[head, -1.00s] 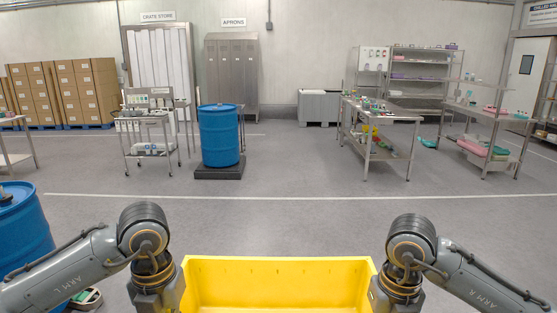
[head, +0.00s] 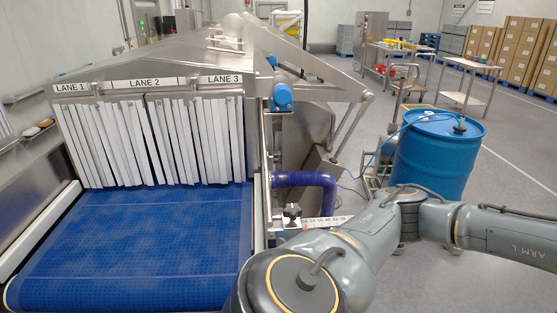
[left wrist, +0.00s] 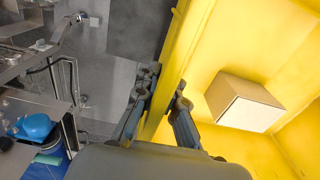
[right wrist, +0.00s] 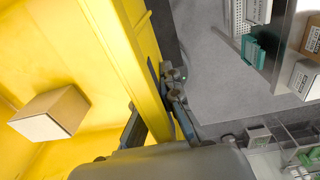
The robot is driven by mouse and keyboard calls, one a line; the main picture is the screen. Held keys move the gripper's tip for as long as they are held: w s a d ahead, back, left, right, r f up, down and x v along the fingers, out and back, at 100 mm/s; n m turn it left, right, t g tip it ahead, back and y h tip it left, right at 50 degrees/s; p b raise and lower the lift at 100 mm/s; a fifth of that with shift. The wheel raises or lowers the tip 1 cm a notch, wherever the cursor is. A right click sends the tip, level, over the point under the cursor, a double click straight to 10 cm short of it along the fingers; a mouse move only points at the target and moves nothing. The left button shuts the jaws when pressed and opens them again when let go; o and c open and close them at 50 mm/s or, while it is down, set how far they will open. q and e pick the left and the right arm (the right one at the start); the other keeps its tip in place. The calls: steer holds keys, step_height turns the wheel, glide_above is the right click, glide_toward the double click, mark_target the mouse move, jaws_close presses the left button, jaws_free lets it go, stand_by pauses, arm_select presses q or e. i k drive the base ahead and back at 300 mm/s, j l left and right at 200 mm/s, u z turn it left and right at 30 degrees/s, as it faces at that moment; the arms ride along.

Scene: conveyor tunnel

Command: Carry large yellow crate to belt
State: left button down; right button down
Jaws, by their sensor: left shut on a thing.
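The large yellow crate is out of the head view now. In the left wrist view its yellow wall and inside (left wrist: 215,55) show, and my left gripper (left wrist: 166,88) is shut on that wall, one finger on each side. In the right wrist view the crate (right wrist: 50,60) shows again, and my right gripper (right wrist: 158,85) has its fingers around the opposite wall, with the inner finger partly hidden. A cardboard box (left wrist: 243,102) lies inside the crate. The blue belt (head: 135,235) is at the left of the head view, its visible part empty.
White strip curtains (head: 150,140) hang at the tunnel mouth under lane signs 1 to 3. A purple hose (head: 308,180) and a steel frame stand beside the belt. A blue barrel (head: 435,155) is at the right. Shelving with boxes (right wrist: 300,75) is near the right wrist.

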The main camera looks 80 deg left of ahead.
mark_target(151, 225)
steer(key=k+l+u, duration=0.1)
steer(key=k+l, duration=0.3)
steer(key=l, duration=0.15)
steer(key=k+l+u, duration=0.1)
steer(key=k+l, duration=0.35)
steer(key=l+u, duration=0.1)
steer(key=u, duration=2.15)
steer(key=i+u, duration=0.15)
steer(key=u, duration=0.15)
steer(key=i+j+u, duration=0.1)
steer(key=u, duration=0.15)
steer(key=i, duration=1.25)
